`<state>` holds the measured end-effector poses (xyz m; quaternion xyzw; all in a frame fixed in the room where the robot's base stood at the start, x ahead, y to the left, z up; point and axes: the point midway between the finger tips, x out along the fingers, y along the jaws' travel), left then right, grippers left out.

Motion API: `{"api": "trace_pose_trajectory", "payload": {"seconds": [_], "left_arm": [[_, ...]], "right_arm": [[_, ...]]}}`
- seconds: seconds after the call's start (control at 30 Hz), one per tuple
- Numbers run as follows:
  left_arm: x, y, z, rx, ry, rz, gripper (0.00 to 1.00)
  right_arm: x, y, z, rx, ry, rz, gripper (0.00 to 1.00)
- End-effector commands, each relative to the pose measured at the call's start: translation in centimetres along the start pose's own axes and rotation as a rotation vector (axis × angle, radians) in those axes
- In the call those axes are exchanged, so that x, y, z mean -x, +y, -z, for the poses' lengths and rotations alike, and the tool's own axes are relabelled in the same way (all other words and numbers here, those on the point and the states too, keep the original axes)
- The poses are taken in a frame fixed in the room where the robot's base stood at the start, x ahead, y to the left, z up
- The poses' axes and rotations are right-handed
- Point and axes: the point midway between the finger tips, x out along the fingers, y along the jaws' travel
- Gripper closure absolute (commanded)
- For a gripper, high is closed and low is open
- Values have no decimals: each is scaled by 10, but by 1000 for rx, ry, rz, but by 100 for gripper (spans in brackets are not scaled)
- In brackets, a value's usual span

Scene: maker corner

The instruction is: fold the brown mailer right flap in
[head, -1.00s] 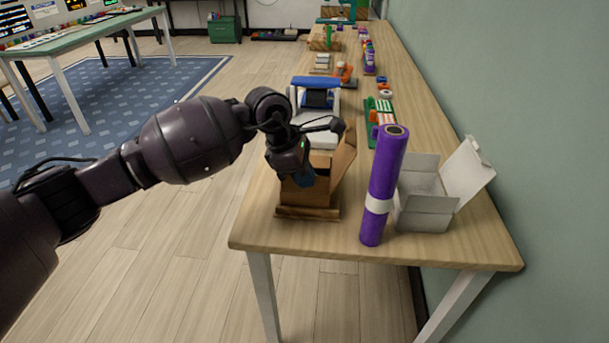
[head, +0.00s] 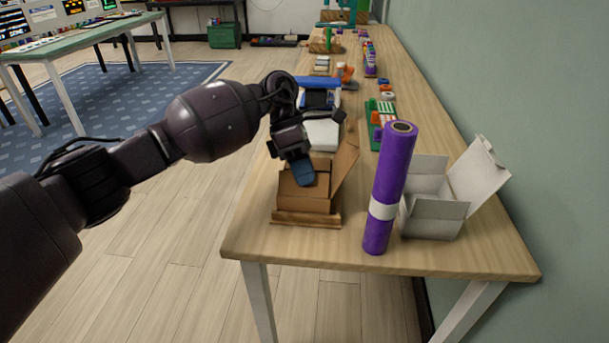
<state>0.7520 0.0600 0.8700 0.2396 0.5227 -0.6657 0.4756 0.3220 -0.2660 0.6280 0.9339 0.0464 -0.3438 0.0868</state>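The brown mailer (head: 302,201) is an open cardboard box near the front left of the wooden table. Its right flap (head: 346,158) stands up, leaning outward to the right. A brown strip lies along the box's front foot; I cannot tell if it is a flap. My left gripper (head: 303,174) hangs over the box opening, left of the right flap, pointing down. Its blue fingertip pad shows in front of the opening; whether it touches the box I cannot tell. The finger gap is hidden. My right gripper is out of view.
A tall purple roll (head: 389,188) with a white band stands just right of the mailer. An open white box (head: 433,218) stands beyond it by the wall. A blue-and-white device (head: 322,132) sits behind the mailer. The table's front strip is clear.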

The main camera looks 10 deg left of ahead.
Motion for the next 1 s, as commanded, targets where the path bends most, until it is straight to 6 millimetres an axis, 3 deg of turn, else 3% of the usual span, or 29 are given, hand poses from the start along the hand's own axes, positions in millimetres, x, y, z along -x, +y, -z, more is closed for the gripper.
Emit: {"api": "trace_pose_trajectory", "payload": {"seconds": [0.63,0.83,1.0], "left_arm": [[-1,3,0,26,1,60,100],[-1,3,0,26,1,60,72],[0,3,0,26,0,59,72]], "right_arm": [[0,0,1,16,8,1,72],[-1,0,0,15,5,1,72],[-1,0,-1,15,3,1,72]]}}
